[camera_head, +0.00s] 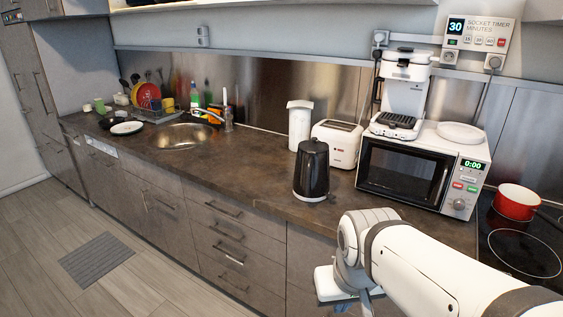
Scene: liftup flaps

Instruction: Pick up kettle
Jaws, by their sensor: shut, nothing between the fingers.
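The kettle (311,172) is black and stands upright on the brown countertop (240,175), close to its front edge. It is left of the microwave and in front of the white toaster. My arm reaches in from the lower right. My gripper (345,300) is at the bottom of the view, below and to the right of the kettle and apart from it. The arm partly covers the gripper, and its fingertips are barely visible. I see nothing held in it.
A white toaster (337,143) and a white canister (300,124) stand behind the kettle. A microwave (405,170) with a coffee machine (403,88) on top is to the right. A red pot (516,202) sits on the stove. The counter left of the kettle is clear up to the sink (184,136).

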